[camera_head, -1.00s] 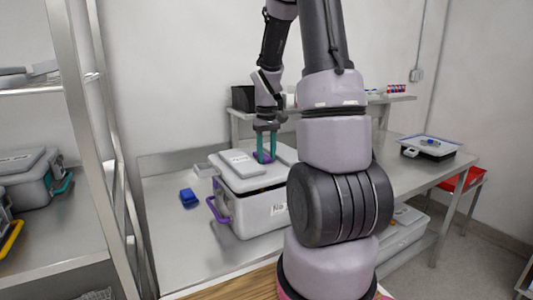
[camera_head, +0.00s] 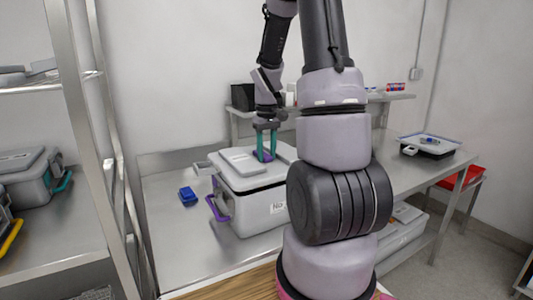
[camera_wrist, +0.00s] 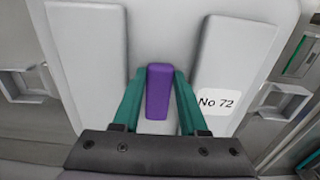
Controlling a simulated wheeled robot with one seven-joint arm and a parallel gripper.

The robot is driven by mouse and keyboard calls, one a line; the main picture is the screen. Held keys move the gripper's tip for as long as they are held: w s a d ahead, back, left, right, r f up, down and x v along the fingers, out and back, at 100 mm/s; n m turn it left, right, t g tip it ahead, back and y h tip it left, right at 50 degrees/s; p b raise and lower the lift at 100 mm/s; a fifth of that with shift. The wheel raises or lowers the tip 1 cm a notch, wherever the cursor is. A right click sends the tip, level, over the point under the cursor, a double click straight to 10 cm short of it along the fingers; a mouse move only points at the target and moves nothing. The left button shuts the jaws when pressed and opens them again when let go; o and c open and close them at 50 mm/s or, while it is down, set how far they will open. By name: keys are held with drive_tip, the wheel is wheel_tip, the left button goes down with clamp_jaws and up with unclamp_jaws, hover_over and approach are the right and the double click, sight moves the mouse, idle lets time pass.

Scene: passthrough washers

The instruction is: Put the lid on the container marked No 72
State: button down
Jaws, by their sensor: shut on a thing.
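The grey lid (camera_head: 229,180) lies on top of the grey container (camera_head: 252,215) on the metal table. I cannot tell if it is fully seated. The lid also fills much of the wrist view (camera_wrist: 85,60), with a white label reading "No 72" (camera_wrist: 217,102). My gripper (camera_head: 265,156) points down at the lid's middle. In the wrist view its green fingers (camera_wrist: 160,85) are shut on the lid's purple handle (camera_wrist: 158,95). The container's front label (camera_head: 277,208) shows only "No"; the rest is hidden by my arm. A purple side latch (camera_head: 217,210) hangs outward on the container's left.
A blue object (camera_head: 188,196) lies on the table left of the container. A metal shelf (camera_head: 70,225) with other lidded containers (camera_head: 30,178) stands at the left. A black-rimmed tray (camera_head: 430,148) sits on the table at right. A red stool (camera_head: 470,174) stands beyond it.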

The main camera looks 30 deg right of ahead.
drive_tip(key=shift+f, duration=0.4)
drive_tip(key=shift+f, duration=0.3)
drive_tip(key=shift+f, duration=0.85)
idle(0.9)
idle(0.3)
drive_tip(key=shift+c, duration=0.3)
unclamp_jaws()
drive_tip(key=shift+r, duration=3.55)
clamp_jaws()
